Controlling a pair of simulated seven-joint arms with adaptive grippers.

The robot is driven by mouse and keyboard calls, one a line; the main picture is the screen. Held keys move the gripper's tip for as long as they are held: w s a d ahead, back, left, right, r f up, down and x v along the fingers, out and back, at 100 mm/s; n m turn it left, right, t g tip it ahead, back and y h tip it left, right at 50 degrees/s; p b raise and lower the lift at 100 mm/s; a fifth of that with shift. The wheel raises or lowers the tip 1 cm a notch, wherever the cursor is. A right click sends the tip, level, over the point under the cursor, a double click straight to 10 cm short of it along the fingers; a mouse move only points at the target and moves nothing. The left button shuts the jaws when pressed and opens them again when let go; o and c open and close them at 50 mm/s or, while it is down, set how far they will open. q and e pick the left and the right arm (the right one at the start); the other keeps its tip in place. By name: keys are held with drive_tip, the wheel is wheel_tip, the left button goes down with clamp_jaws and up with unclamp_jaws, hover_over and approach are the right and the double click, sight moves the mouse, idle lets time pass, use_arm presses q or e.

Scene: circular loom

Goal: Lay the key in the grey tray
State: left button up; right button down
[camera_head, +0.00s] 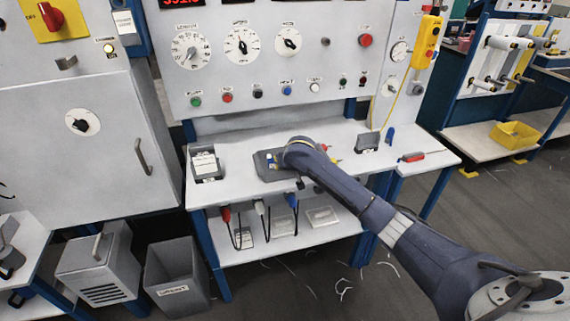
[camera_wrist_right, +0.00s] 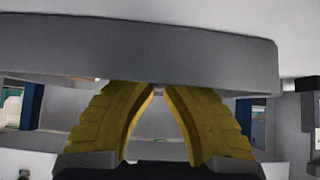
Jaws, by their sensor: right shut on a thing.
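The grey tray (camera_head: 264,171) lies on the white bench shelf in the head view, partly covered by my right arm. My right gripper's yellow fingers fill the middle of the right wrist view (camera_wrist_right: 158,94). Their tips come together on a small greyish piece, which I take to be the key; most of it is hidden. A broad grey edge (camera_wrist_right: 140,57) crosses just beyond the fingertips; I cannot tell for sure whether it is the tray's wall. In the head view my right arm hides the gripper over the tray. My left gripper is not in view.
A dark holder with a white card (camera_head: 205,164) stands left of the tray. A small grey box (camera_head: 367,142) and a red-handled item (camera_head: 412,157) lie to the right. The control panel (camera_head: 280,70) rises behind. The bench between the card holder and tray is clear.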

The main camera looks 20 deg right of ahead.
drive_tip(key=shift+s+f, duration=0.15)
drive_tip(key=shift+f, duration=0.35)
drive_tip(key=shift+s+f, duration=0.1)
drive_tip(key=shift+f, duration=0.35)
drive_tip(key=c, duration=1.6)
unclamp_jaws()
drive_tip(key=shift+o, duration=0.2)
drive_tip(key=shift+f, duration=0.1)
drive_tip(key=shift+r, duration=0.55)
drive_tip(key=v, duration=1.2)
drive_tip(key=shift+w+r, duration=0.25)
drive_tip(key=shift+r, duration=0.25)
drive_tip(key=shift+a, duration=0.1)
